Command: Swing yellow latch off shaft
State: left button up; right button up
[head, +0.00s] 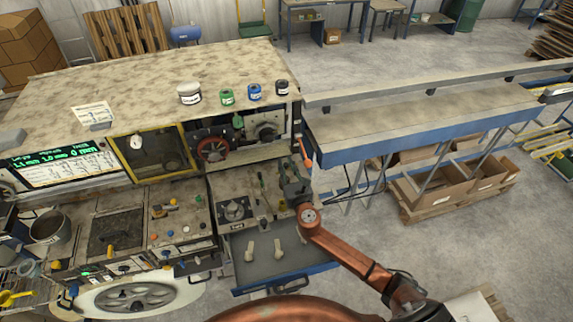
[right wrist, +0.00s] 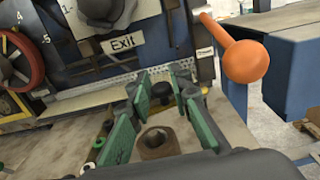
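I cannot make out a yellow latch for certain in either view. A dark grey shaft or roller end (head: 266,131) sits in the machine's open bay; a rounded grey part also shows above the "Exit" label in the right wrist view (right wrist: 103,12). My right gripper (head: 291,181) is below and right of that bay. In the right wrist view its green-padded fingers (right wrist: 160,118) are apart, with nothing held. A black knob (right wrist: 161,91) and a brown nut-like part (right wrist: 156,142) show between and below them. My left gripper is not in view.
An orange ball-ended lever (right wrist: 250,61) stands right of my right gripper. A red handwheel (head: 212,148) and yellow-framed window (head: 152,153) are to the left. The blue-edged conveyor (head: 420,125) extends right. An open drawer (head: 262,262) is below.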

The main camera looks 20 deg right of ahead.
jog(key=s, duration=0.8)
jog(key=s+a, duration=0.1)
jog(key=s, duration=0.3)
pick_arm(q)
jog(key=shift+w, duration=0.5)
pick_arm(e)
jog(key=shift+c, duration=0.2)
